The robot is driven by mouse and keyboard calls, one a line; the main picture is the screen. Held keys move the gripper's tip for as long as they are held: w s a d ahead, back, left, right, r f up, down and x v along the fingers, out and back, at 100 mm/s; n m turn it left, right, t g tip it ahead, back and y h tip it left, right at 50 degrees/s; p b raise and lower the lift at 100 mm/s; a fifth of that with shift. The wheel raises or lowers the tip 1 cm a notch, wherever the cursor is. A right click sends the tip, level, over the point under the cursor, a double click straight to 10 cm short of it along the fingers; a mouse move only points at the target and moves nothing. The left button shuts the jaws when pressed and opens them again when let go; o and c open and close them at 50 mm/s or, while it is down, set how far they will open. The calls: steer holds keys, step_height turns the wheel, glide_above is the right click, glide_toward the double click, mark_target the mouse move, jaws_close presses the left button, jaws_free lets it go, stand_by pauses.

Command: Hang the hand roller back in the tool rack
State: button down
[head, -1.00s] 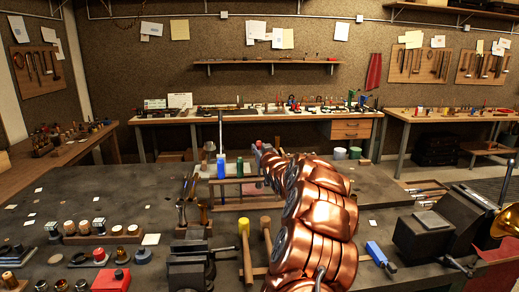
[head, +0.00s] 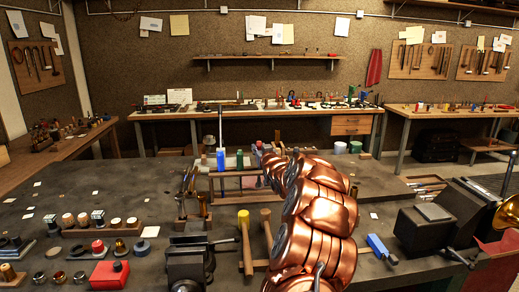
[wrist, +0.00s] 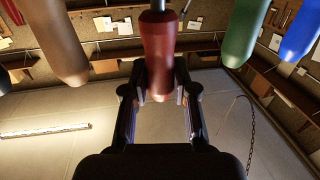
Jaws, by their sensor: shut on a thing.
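My gripper (wrist: 160,95) is shut on a red handle (wrist: 160,50) with a thin metal shaft, taken to be the hand roller. The handle stands roughly upright between the fingers; the roller's working end is out of view. In the head view my copper-coloured arm hides most of the gripper and the held tool. The wooden tool rack (head: 235,174) stands on the bench beyond the arm, holding a blue handle (head: 220,160) and a green handle (head: 240,158). In the wrist view, green (wrist: 240,35) and blue (wrist: 298,30) handles are to the right, a brown one (wrist: 58,45) to the left.
Two mallets, one yellow-headed (head: 244,235), stand before the rack. A dark vise (head: 188,258) is at front centre. A red box (head: 110,274) and small parts lie at left. Another vise (head: 430,222) and a brass horn (head: 508,215) are at right. The bench's left middle is mostly clear.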

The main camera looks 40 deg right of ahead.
steer(key=shift+f+b, duration=1)
steer(key=shift+f, duration=0.6)
steer(key=c, duration=0.8)
jaws_free()
steer(key=shift+v, duration=6)
